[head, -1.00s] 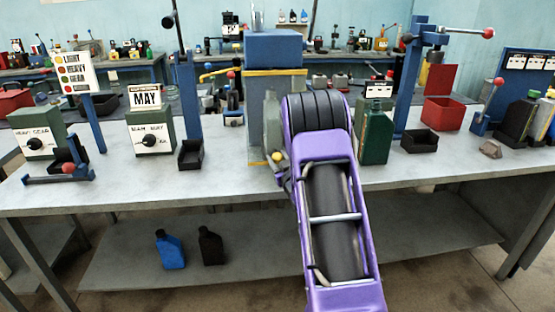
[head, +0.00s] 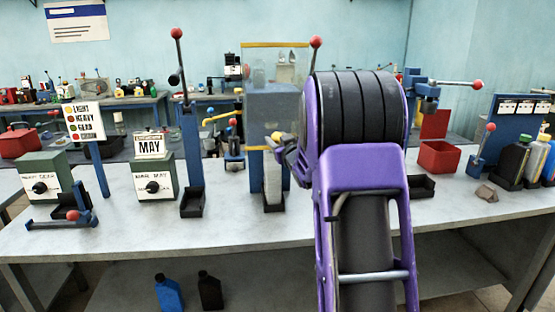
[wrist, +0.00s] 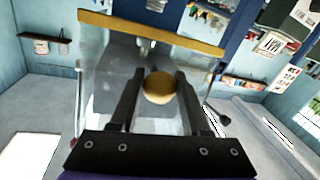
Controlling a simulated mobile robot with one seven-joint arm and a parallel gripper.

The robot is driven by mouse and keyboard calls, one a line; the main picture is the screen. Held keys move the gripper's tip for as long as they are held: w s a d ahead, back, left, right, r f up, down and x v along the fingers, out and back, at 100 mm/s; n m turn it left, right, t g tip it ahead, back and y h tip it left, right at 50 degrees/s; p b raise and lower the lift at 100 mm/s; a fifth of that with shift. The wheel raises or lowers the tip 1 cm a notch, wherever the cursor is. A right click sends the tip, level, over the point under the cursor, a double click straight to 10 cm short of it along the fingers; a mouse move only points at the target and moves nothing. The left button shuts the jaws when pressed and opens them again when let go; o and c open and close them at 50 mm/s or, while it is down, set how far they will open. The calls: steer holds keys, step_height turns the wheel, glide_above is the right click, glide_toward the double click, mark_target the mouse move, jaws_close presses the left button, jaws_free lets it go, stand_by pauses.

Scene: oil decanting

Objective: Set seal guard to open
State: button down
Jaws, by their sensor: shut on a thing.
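The seal guard is a clear panel with a yellow bar along its top (head: 275,44) and a shorter yellow edge lower down. It stands in front of the blue press housing (head: 285,108), its top bar well above the housing top. A yellow knob (head: 276,135) sits low on the guard. My gripper (wrist: 158,90) is shut on this yellow knob (wrist: 158,86), one dark finger on each side. In the wrist view the clear panel and its yellow bar (wrist: 150,32) lie beyond the fingers. In the head view my purple arm hides the right side of the press.
A pale bottle (head: 272,182) stands in a black tray below the guard. A blue lever post (head: 191,150) is to the left, beside a green MAY box (head: 154,182). A red bin (head: 438,157) and several bottles stand right. The front of the grey bench (head: 150,240) is clear.

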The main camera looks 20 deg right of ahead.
mark_target(273, 117)
step_height(273, 117, up, 6)
steer(key=shift+f+p, duration=0.1)
steer(key=shift+p, duration=0.6)
steer(key=shift+c, duration=1.9)
jaws_free()
steer(key=shift+f, duration=0.2)
steer(key=shift+s, duration=0.25)
steer(key=s+a+b, duration=0.1)
steer(key=s, duration=1.6)
steer(key=shift+a+b, duration=0.25)
steer(key=shift+b, duration=0.05)
steer(key=shift+w, duration=0.1)
